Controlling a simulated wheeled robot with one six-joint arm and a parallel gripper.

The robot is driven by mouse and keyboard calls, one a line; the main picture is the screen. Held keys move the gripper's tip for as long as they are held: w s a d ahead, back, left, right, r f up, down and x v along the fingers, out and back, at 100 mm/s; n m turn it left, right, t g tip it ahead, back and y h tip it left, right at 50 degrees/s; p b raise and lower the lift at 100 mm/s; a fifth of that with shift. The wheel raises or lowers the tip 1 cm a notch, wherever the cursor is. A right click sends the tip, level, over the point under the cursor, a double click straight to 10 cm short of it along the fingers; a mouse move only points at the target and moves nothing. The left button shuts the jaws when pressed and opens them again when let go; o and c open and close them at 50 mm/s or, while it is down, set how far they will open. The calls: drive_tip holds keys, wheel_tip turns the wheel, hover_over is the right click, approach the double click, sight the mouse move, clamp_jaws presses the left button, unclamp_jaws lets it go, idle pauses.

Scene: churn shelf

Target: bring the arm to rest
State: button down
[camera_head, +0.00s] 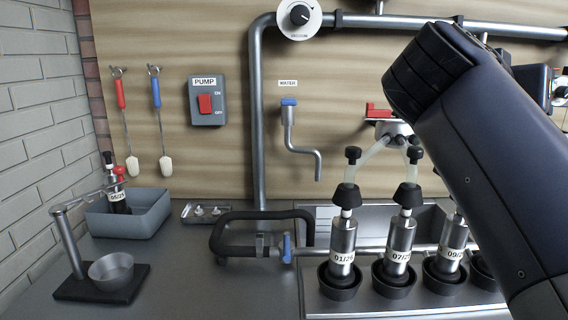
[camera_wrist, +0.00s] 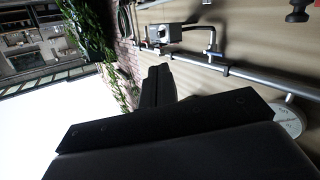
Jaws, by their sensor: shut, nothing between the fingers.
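My arm fills the right side of the head view, a dark blue-grey link rising up and to the left and ending in a black ribbed joint. It stands in front of the pipes and part of the bottle row. My gripper (camera_wrist: 158,80) shows in the wrist view as dark fingers, shut and empty, pointing up and away from the counter. The gripper itself does not show in the head view. Near it in the wrist view are a wall pipe (camera_wrist: 232,73) and a round gauge or dial (camera_wrist: 287,121), with no contact visible.
A grey bin (camera_head: 128,221) holds another bottle. A pump switch (camera_head: 206,101), water tap (camera_head: 289,122) and vacuum dial (camera_head: 299,17) are on the wall. A small bowl stand (camera_head: 111,270) is front left.

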drive_tip(key=w+d+f+b, duration=0.4)
drive_tip(key=w+d+f, duration=0.15)
drive_tip(key=d, duration=0.25)
drive_tip(key=w+a+r+n+p, duration=0.2)
drive_tip(key=r+p, duration=0.3)
drive_tip(key=p, duration=0.5)
drive_tip(key=w+a+r+n+g+h+p, duration=0.1)
drive_tip(key=w+a+r+n+p, duration=0.2)
drive_tip(key=p, duration=0.7)
drive_tip(key=shift+w+a+r+n, duration=0.25)
drive_tip(key=shift+w+r+n, duration=0.7)
drive_tip(key=shift+r+n, duration=0.5)
drive_tip(key=shift+r, duration=0.1)
